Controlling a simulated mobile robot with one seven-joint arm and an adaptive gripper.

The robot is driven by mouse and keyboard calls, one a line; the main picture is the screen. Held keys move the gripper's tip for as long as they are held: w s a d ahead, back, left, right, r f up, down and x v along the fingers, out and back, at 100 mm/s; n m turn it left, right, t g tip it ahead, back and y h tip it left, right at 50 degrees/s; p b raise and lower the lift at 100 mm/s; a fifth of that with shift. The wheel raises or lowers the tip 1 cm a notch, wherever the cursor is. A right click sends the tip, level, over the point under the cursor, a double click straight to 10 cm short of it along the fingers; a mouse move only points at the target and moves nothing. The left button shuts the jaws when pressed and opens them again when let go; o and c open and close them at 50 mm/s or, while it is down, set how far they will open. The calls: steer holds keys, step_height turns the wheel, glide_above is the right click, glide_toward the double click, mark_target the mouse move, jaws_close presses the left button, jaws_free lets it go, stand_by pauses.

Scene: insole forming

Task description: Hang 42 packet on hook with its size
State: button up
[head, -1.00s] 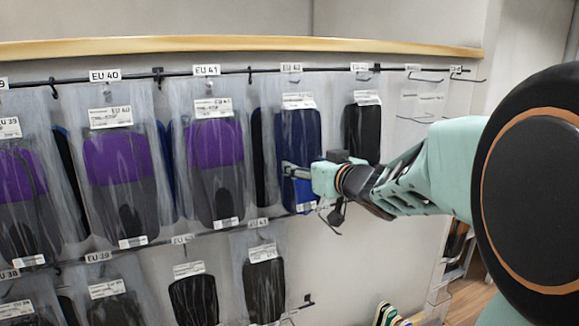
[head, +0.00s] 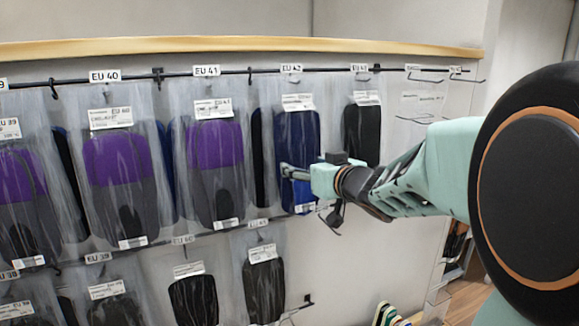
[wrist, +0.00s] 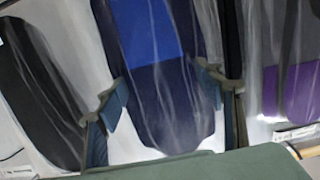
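A clear packet with a blue insole (head: 298,135) hangs upright below the EU 42 tag (head: 291,69) on the upper rail, with a white label near its top. Its small print is too blurred to read. My gripper (head: 288,172) is at the packet's lower half in the head view. In the wrist view, the two fingers of my gripper (wrist: 163,95) are wide apart, one on each side of the blue insole (wrist: 160,85). The far parts of the fingertips meet the wrinkled film, and whether they press on it is unclear. The hook behind the packet's top is hidden.
Purple-and-grey packets (head: 215,150) hang close on the left, under EU 41 and EU 40. A black packet (head: 362,130) hangs on the right. A lower rail (head: 225,230) holds several dark packets. Empty hooks (head: 425,80) are at the upper right.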

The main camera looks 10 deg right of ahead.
steer(key=o, duration=0.3)
